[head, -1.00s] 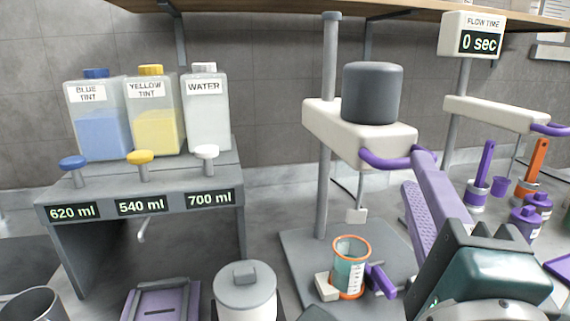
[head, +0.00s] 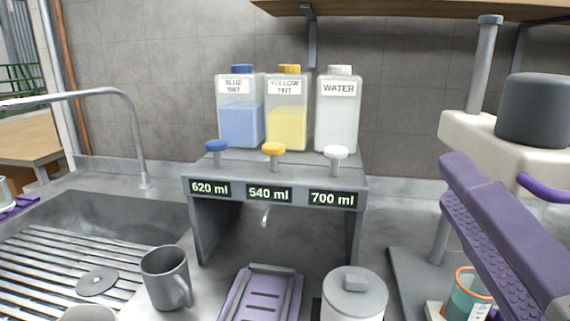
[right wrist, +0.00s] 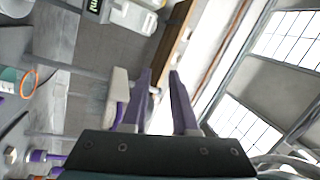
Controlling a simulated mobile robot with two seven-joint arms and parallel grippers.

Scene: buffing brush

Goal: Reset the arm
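My right gripper (head: 447,178) comes in from the right edge of the head view, its long purple fingers pointing up and left. In the right wrist view, the two fingers (right wrist: 160,73) stand apart with nothing between them, so it is open and empty. It is in front of the white stand arm (head: 470,130) that carries a dark grey cylinder (head: 535,110), and partly hides the stand.
A dispenser rack (head: 275,185) holds blue, yellow and water bottles. An orange-rimmed beaker (head: 470,295) stands below my right gripper. A grey mug (head: 166,278), purple tray (head: 262,295) and lidded pot (head: 354,292) stand in front. A sink (head: 90,225) lies left.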

